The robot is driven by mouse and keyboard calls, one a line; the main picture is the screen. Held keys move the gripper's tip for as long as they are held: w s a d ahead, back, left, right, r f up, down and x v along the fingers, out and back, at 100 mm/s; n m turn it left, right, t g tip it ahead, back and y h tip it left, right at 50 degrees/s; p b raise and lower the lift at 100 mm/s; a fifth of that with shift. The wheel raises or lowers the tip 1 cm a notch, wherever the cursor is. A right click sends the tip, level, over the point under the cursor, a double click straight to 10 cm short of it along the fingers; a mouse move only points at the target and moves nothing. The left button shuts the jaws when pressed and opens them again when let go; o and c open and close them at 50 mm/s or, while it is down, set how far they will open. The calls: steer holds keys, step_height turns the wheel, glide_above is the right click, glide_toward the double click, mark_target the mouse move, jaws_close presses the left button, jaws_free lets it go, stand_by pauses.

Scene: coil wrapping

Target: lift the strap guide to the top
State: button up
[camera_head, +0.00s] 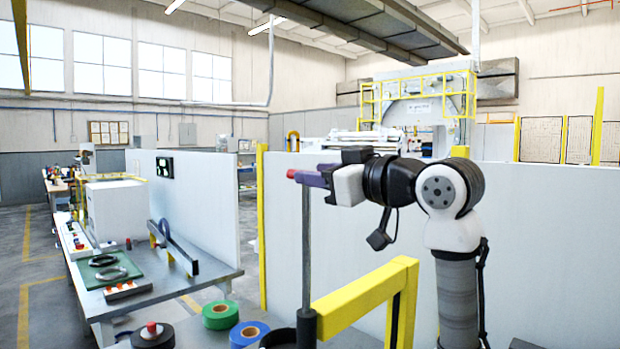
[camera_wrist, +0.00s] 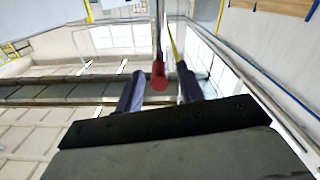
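A slim grey vertical rod (camera_head: 306,240) rises from a dark cylinder at the bottom of the head view. A small red piece (camera_head: 291,173) shows near its top. In the wrist view a rounded red end (camera_wrist: 159,82) on a thin rod appears between my purple fingers, with gaps on both sides. I cannot tell for sure which part is the strap guide. My gripper (camera_head: 304,178) is level with the rod's top, and its fingers (camera_wrist: 159,72) are apart. In the head view one finger overlaps the rod's top, so contact there is unclear.
A yellow post and beam (camera_head: 365,298) stands right of the rod, below my arm. Green (camera_head: 220,314) and blue (camera_head: 249,334) tape rolls lie left of it. A workbench (camera_head: 150,292) and white partitions (camera_head: 540,240) stand farther off.

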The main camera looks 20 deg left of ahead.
steer(key=b+v, duration=0.3)
steer(key=v, duration=0.8)
steer(key=shift+d, duration=0.1)
